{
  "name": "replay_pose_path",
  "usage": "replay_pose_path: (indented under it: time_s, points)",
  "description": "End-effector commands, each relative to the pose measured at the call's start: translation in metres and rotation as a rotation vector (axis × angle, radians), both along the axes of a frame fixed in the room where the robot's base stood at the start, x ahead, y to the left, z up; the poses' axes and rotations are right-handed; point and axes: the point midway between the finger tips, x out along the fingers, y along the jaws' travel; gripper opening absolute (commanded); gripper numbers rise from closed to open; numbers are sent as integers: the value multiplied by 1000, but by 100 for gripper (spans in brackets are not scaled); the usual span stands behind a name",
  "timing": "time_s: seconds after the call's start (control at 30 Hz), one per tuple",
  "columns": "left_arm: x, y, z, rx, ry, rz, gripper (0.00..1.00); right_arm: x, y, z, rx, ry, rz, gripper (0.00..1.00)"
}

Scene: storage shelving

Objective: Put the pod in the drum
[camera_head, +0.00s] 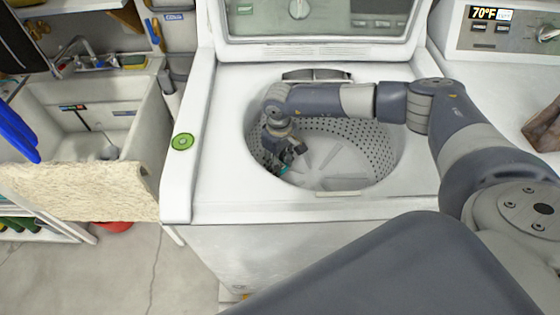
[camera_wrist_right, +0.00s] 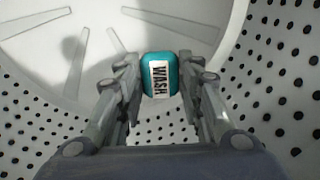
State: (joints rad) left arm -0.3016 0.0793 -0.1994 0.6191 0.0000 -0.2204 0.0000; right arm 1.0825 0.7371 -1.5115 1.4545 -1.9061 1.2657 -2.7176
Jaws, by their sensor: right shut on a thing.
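The teal pod (camera_wrist_right: 159,74) with a white "WASH" label is between the fingers of my right gripper (camera_wrist_right: 160,85) in the right wrist view. The gripper is shut on it. In the head view my right gripper (camera_head: 288,160) reaches down inside the open washer's drum (camera_head: 335,145), at its left side, and a bit of the teal pod (camera_head: 283,170) shows below the fingers. The drum has a perforated wall and a pale ribbed floor. The gap between pod and drum floor is hard to judge. My left gripper is not in view.
A sink (camera_head: 100,125) stands at left. A dryer with a display (camera_head: 505,30) stands at right.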

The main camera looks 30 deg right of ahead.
Motion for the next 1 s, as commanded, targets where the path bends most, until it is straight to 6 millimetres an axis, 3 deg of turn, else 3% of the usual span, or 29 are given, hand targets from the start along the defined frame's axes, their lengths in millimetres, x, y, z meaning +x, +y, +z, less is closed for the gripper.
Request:
replay_pose_path:
  time_s: [0.87, 0.9, 0.97, 1.0]
  points:
    - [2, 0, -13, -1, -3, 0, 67, 0, 0, -19, -1, -1, 0, 18]
    - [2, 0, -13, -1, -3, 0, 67, 0, 0, -19, -1, -1, 0, 41]
    - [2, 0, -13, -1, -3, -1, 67, 0, 0, -19, -1, -1, 0, 54]
    - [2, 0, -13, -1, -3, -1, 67, 0, 0, -19, -1, -1, 0, 54]
